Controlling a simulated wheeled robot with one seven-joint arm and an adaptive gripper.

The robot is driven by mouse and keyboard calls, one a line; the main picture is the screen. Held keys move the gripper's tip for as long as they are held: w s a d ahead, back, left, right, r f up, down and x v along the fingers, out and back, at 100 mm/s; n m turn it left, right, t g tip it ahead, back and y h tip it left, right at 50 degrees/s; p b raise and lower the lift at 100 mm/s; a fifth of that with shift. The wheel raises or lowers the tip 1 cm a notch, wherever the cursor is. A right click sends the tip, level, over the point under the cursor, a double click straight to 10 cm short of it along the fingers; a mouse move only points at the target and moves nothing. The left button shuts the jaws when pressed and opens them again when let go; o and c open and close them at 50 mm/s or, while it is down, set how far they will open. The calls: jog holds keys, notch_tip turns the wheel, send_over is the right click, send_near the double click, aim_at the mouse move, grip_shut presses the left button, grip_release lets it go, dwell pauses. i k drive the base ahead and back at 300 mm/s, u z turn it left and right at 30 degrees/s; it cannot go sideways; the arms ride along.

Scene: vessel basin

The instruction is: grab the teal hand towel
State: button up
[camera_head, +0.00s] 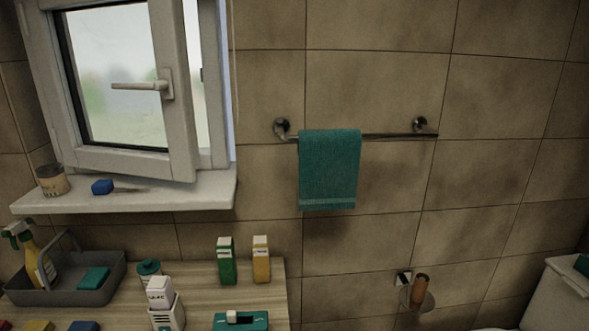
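The teal hand towel (330,170) hangs folded over the left part of a metal towel rail (395,136) on the tiled wall. Its lower edge, with a lighter band near it, hangs free against the wall. My gripper is not in this view, so I cannot see how it stands relative to the towel.
A window (120,85) stands tilted or ajar at upper left above a white sill (130,200). A wall holder (418,301) is at lower right.

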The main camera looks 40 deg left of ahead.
aim_at(329, 160)
jog(key=k, duration=0.15)
jog(key=u, duration=0.85)
